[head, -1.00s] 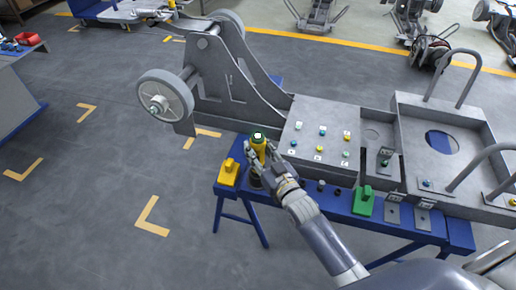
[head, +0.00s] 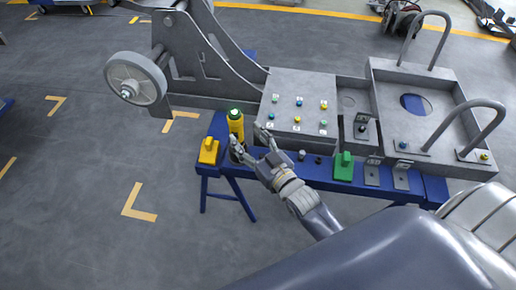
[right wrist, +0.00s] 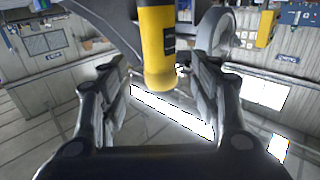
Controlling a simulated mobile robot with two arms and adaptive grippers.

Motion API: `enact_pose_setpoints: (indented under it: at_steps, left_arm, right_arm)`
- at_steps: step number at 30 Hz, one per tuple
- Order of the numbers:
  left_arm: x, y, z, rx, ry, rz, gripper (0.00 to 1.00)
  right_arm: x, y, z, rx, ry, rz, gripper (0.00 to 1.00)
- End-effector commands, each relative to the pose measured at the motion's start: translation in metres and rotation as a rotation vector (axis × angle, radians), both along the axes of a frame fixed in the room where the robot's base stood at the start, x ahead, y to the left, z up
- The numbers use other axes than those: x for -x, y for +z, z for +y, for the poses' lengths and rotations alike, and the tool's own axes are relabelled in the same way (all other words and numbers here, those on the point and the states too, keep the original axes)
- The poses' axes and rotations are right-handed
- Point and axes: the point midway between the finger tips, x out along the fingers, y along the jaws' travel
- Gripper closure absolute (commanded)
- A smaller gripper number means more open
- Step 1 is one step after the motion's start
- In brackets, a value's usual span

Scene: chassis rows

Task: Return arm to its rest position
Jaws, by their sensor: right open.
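My right gripper (head: 250,139) is open at the left end of the blue bench (head: 320,170). A yellow cylindrical tool with a black band and a green-lit top (head: 236,124) stands upright just left of its fingers. In the right wrist view the yellow tool (right wrist: 157,50) shows between and beyond the two spread fingers, with a gap on each side. The tool's lower end is partly hidden by a finger in the head view. My left gripper is not in view.
A grey chassis (head: 300,88) with coloured buttons, a wheel (head: 135,82) and tube handles lies behind the bench. A yellow block (head: 208,152) and a green block (head: 343,167) sit on the bench.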

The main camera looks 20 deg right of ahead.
Motion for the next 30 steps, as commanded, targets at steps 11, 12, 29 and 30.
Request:
enact_pose_setpoints:
  at_steps: [11,12,29,30]
  left_arm:
    - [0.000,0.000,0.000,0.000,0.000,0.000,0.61]
    - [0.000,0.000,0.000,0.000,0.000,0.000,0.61]
    - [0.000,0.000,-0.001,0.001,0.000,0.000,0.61]
    - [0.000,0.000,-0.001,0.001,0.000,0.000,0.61]
  right_arm:
    - [0.049,0.001,-0.010,0.000,0.000,-0.002,0.43]
    - [0.051,0.001,-0.010,0.000,0.000,-0.002,0.43]
    - [0.068,-0.031,-0.006,0.061,-0.022,0.286,0.43]
    - [0.074,-0.037,-0.006,0.074,-0.025,0.343,0.43]
